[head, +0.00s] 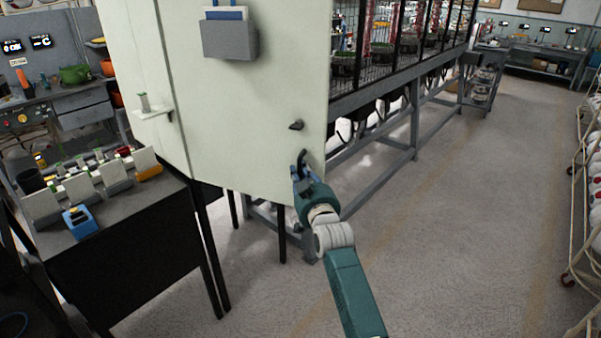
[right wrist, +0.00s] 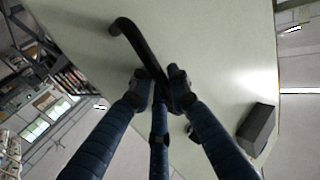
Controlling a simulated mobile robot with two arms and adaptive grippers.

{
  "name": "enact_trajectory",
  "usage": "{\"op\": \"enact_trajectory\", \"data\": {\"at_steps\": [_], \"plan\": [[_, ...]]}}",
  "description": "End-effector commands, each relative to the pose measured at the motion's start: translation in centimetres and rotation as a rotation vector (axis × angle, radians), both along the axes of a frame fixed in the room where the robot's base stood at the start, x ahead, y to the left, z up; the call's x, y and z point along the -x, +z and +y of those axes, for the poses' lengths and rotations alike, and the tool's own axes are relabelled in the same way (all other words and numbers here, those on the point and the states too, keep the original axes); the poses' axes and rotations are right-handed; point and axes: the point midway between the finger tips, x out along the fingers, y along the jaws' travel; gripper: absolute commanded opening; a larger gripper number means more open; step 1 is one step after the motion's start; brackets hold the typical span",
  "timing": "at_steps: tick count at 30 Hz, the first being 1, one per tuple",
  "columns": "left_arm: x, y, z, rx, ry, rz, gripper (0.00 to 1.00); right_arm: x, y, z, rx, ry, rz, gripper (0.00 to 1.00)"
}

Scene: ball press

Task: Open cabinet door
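The large pale cabinet (head: 240,120) fills the middle of the head view, and its door panel appears closed. A black bar handle (right wrist: 128,36) sticks out from the panel near its lower right corner and also shows in the head view (head: 302,156). My right gripper (head: 299,174) is at this handle. In the right wrist view, the fingers of the right gripper (right wrist: 158,86) close in on both sides of the bar, which appears held between the fingertips. The lower end of the handle is hidden by the fingers. My left gripper is not in view.
A dark knob (head: 296,125) sits above the handle, and a grey holder (head: 229,40) is higher on the panel. A dark table (head: 130,262) with cards and small items stands at the left. Open floor (head: 450,220) lies to the right.

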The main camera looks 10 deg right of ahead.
Motion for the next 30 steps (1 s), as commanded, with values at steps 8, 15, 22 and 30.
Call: {"op": "enact_trajectory", "data": {"at_steps": [8,15,22,30], "plan": [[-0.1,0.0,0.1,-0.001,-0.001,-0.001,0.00,0.0,-0.1,-0.2,0.002,-0.002,0.001,0.33],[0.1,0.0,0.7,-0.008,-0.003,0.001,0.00,0.8,-0.2,-0.2,0.001,-0.002,0.002,0.33],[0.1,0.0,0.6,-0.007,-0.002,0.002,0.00,4.8,-0.2,-0.6,0.001,-0.002,0.001,0.33],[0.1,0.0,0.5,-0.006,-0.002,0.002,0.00,10.0,-0.2,-1.2,0.001,-0.004,0.001,0.33]]}}
